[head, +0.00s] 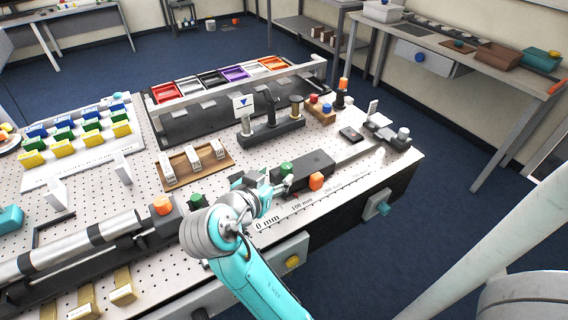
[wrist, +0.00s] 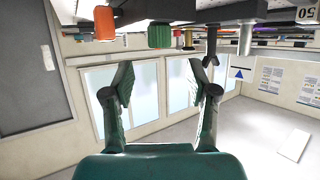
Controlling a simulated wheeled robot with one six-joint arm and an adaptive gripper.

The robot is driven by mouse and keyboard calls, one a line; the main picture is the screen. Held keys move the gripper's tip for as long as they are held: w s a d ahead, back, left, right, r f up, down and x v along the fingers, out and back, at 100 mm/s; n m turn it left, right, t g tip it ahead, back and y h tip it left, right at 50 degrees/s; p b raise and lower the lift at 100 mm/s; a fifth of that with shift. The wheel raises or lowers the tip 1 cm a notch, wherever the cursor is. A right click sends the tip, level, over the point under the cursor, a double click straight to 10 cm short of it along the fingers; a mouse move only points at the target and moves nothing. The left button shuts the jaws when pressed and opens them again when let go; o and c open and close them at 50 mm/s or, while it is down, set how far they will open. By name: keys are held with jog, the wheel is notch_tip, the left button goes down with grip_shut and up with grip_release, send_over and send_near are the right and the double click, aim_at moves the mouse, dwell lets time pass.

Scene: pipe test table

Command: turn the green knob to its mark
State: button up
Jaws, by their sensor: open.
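One green knob (head: 287,168) stands on the dark carriage by the printed scale, near an orange block (head: 316,181). A second green knob (head: 198,201) stands beside an orange cap (head: 162,205) at the pipe's end. The frames do not show which one the task means. A green knob (wrist: 160,35) also shows in the wrist view, beyond my fingertips and above the gap between them. My gripper (wrist: 161,78) is open and empty. In the head view, my gripper (head: 268,188) is beside the carriage's green knob, partly hidden. I cannot make out a mark for either knob.
A dark stand with upright pegs (head: 270,130) and a wooden tray with white switches (head: 196,163) sit behind my gripper. The long pipe (head: 80,245) lies at the left. Pegboard (head: 150,180) is bare between items. Coloured bins (head: 210,80) line the back.

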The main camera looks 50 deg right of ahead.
aim_at(285, 167)
jog(key=x, duration=0.8)
jog(key=shift+c, duration=0.3)
grip_shut()
